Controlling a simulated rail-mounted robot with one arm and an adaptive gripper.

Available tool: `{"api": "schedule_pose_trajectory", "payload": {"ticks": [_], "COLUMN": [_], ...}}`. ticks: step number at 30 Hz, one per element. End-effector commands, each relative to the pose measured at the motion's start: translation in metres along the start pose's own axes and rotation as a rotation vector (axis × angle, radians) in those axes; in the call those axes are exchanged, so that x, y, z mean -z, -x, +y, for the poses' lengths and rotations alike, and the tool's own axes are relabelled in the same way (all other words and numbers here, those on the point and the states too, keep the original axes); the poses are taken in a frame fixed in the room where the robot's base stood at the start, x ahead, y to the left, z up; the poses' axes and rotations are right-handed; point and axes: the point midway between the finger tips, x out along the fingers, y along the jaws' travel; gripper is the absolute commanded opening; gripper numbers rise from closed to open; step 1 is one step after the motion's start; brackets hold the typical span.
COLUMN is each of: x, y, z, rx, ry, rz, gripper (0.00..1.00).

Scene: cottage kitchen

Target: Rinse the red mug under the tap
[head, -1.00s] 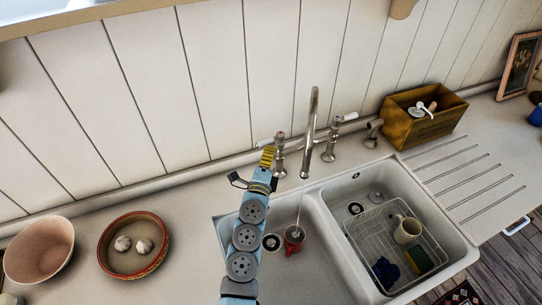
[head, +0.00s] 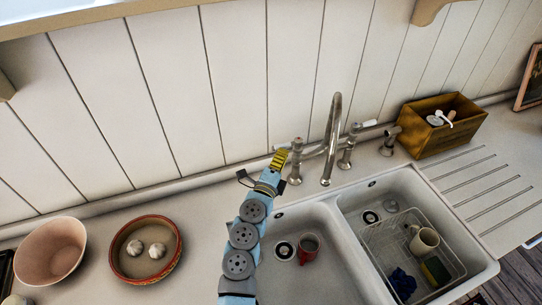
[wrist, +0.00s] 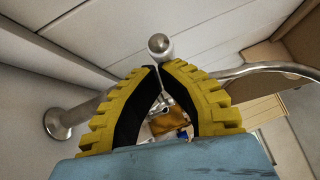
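The red mug (head: 306,256) stands upright in the left basin (head: 335,262) of the sink, just right of the drain. Its inside looks dark; I cannot tell whether it holds water. The chrome tap (head: 333,130) arches over the back of the sink, and no stream shows from its spout. My gripper (head: 280,156) is at the tap's left valve, close to its white lever (head: 285,144). In the wrist view, the yellow fingers (wrist: 158,68) meet nearly at their tips, with nothing seen held. A metal knob (wrist: 158,43) shows just beyond the tips.
The right basin holds a wire rack (head: 385,240) with a cream mug (head: 424,241), a blue cloth (head: 402,283) and a sponge (head: 436,270). A wooden box (head: 440,128) stands behind the drainboard. A bowl of garlic (head: 147,268) and a pink bowl (head: 50,250) are left.

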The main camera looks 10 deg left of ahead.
Motion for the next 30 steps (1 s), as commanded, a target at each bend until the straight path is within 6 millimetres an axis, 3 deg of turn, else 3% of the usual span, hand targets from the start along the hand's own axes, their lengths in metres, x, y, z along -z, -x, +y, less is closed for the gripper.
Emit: {"api": "schedule_pose_trajectory", "payload": {"ticks": [14, 23, 30], "x": [0.005, 0.026, 0.027], "y": [0.007, 0.031, 0.06], "z": [-0.001, 0.001, 0.001], "rx": [0.0, -0.004, -0.003], "ry": [-0.001, -0.001, -0.002], "rz": [-0.001, -0.005, -0.004], "gripper": [0.0, 0.0, 0.0]}}
